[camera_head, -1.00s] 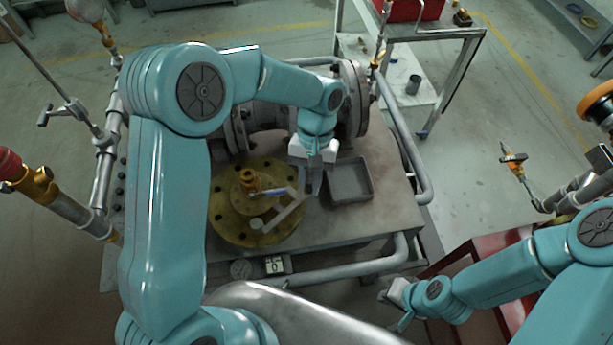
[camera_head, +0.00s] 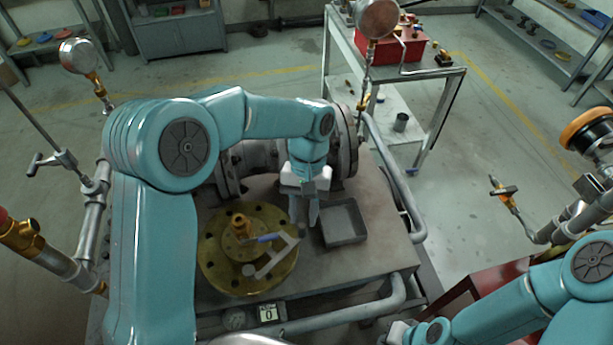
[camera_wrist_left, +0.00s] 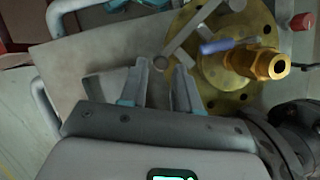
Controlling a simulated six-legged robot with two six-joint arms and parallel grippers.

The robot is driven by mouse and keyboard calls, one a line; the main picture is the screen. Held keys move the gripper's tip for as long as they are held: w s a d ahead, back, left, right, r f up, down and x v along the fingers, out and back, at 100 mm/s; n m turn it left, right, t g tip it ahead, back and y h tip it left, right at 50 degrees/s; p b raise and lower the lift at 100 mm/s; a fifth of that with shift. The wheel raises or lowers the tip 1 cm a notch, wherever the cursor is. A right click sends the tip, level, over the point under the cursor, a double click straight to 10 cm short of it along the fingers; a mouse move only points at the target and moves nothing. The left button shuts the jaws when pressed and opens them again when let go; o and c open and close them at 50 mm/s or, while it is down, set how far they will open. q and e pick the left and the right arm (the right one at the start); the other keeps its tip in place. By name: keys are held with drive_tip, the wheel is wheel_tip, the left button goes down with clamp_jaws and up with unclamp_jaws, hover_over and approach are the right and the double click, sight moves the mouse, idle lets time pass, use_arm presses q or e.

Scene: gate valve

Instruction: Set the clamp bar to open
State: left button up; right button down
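The grey clamp bar (camera_head: 272,260) lies over the round yellow flange (camera_head: 222,276), from a round boss near its front up to its right edge. In the left wrist view the bar (camera_wrist_left: 196,35) shows at the top, beyond my fingertips. My left gripper (camera_head: 304,220) points down just behind the bar's right end. In the left wrist view its two fingers (camera_wrist_left: 161,78) stand apart with no object seen between them. Whether a finger touches the bar I cannot tell. My right gripper (camera_head: 397,335) is partly cut off at the bottom edge; its fingers are unclear.
A brass fitting (camera_head: 240,226) with a blue-handled lever (camera_head: 268,239) rises from the flange. An open grey tray (camera_head: 344,222) sits close right of my left gripper. A counter reading 0 (camera_head: 268,312) is at the table front. Pipe rails (camera_head: 390,170) edge the table.

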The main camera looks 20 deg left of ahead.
use_arm(q)
drive_tip(key=v, duration=1.2)
drive_tip(key=shift+w+r, duration=0.15)
drive_tip(key=shift+r, duration=0.2)
